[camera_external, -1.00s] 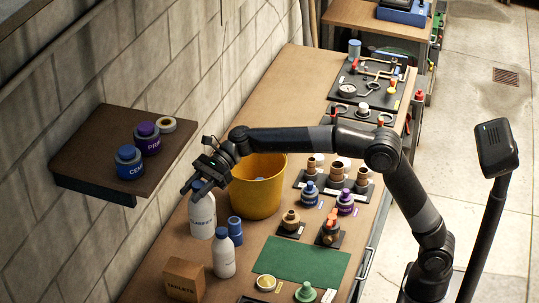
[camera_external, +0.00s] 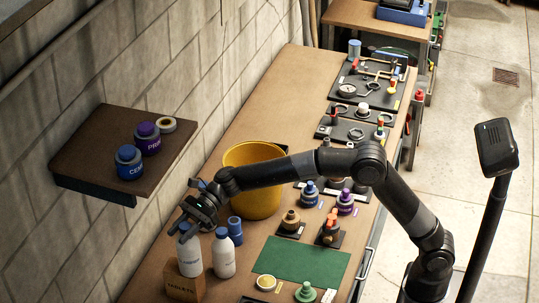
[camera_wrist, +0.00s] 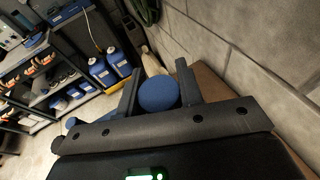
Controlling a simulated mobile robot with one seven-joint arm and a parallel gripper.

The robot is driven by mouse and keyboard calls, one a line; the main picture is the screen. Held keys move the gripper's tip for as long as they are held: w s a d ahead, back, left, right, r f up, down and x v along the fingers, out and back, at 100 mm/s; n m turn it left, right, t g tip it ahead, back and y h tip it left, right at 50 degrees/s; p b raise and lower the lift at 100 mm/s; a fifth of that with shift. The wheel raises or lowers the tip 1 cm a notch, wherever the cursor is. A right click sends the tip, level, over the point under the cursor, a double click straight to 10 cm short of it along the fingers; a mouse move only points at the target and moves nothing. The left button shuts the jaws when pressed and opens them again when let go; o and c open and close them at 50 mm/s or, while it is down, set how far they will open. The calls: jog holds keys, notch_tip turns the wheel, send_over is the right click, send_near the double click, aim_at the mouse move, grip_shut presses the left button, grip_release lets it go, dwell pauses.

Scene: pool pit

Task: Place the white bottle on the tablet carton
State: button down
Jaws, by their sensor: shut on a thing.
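My gripper (camera_external: 184,226) is shut on the blue cap (camera_wrist: 158,95) of a white bottle (camera_external: 190,257). The bottle hangs upright below the fingers at the near left of the bench. It stands in front of or over the brown tablet carton (camera_external: 184,287), hiding much of the carton's top. I cannot tell whether the bottle's base touches the carton. In the wrist view the cap sits between both fingers, and the carton cannot be made out.
A smaller white bottle (camera_external: 224,257) stands close to the right of the held one, with a blue can (camera_external: 235,229) behind it. A yellow bucket (camera_external: 250,196) is further back. A wall shelf (camera_external: 95,150) holds several rolls or jars. The green mat (camera_external: 300,261) is clear.

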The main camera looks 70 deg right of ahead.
jog(key=c, duration=1)
grip_release()
jog(key=shift+f, duration=0.1)
jog(key=v, duration=1.2)
